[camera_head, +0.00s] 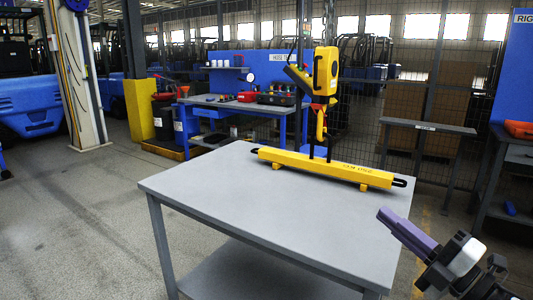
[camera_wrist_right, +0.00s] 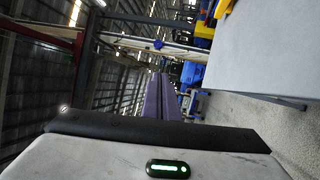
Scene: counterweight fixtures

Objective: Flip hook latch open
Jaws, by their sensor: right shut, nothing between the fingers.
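A yellow hoist unit (camera_head: 326,70) hangs above the grey table. Below it hangs an orange and yellow hook (camera_head: 320,120); its latch is too small to make out. The hook is at a dark upright link above a long yellow beam (camera_head: 325,168), which lies across the back of the table. My right gripper (camera_head: 384,215) is at the table's front right corner, well apart from the hook, with its purple fingers together and empty. The fingers also show in the right wrist view (camera_wrist_right: 163,100). My left gripper is not in view.
The grey table (camera_head: 260,212) has a wide bare top. A blue workbench (camera_head: 240,108) with tools stands behind it. A grey stand (camera_head: 428,127) and another bench (camera_head: 515,155) are to the right. A mesh fence runs behind.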

